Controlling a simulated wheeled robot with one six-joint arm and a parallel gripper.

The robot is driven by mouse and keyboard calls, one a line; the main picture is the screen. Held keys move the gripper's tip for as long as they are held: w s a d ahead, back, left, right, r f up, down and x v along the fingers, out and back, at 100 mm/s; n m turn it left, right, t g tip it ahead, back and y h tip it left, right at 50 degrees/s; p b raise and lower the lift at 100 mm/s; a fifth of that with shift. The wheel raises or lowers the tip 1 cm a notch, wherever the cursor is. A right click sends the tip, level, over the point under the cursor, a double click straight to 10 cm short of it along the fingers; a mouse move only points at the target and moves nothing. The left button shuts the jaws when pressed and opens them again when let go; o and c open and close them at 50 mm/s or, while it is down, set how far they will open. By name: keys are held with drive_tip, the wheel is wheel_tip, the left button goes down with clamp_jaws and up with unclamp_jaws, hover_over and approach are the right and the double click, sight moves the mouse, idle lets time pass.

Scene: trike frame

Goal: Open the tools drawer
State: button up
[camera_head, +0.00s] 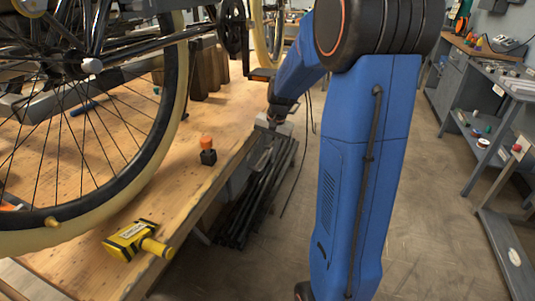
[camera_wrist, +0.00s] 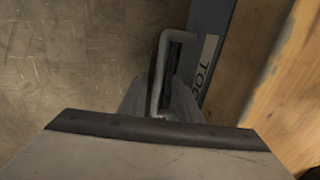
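The tools drawer (camera_wrist: 208,60) shows in the wrist view as a blue-grey front under the wooden bench edge, with a pale label whose visible letters read "TOO". Its grey bar handle (camera_wrist: 163,60) stands out from the front. My gripper (camera_wrist: 160,100) is at the handle, with grey finger parts on both sides of its near end. Whether the fingers touch or grip the handle is unclear. In the head view my gripper (camera_head: 263,155) is low beside the bench's right edge, partly hidden. I cannot see the drawer standing out from the bench.
The wooden bench (camera_head: 190,225) carries a wheel (camera_head: 150,150) of the trike frame, a yellow-black tool (camera_head: 135,240) and a small orange-and-black item (camera_head: 207,150). Dark bars (camera_head: 255,200) lie low beside the bench. Floor (camera_head: 430,220) is open to the right, before grey shelving (camera_head: 485,120).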

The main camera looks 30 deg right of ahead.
clamp_jaws()
drive_tip(key=s+d, duration=1.1)
drive_tip(key=s, duration=0.4)
drive_tip(key=shift+d, duration=0.3)
drive_tip(key=shift+w, duration=0.1)
unclamp_jaws()
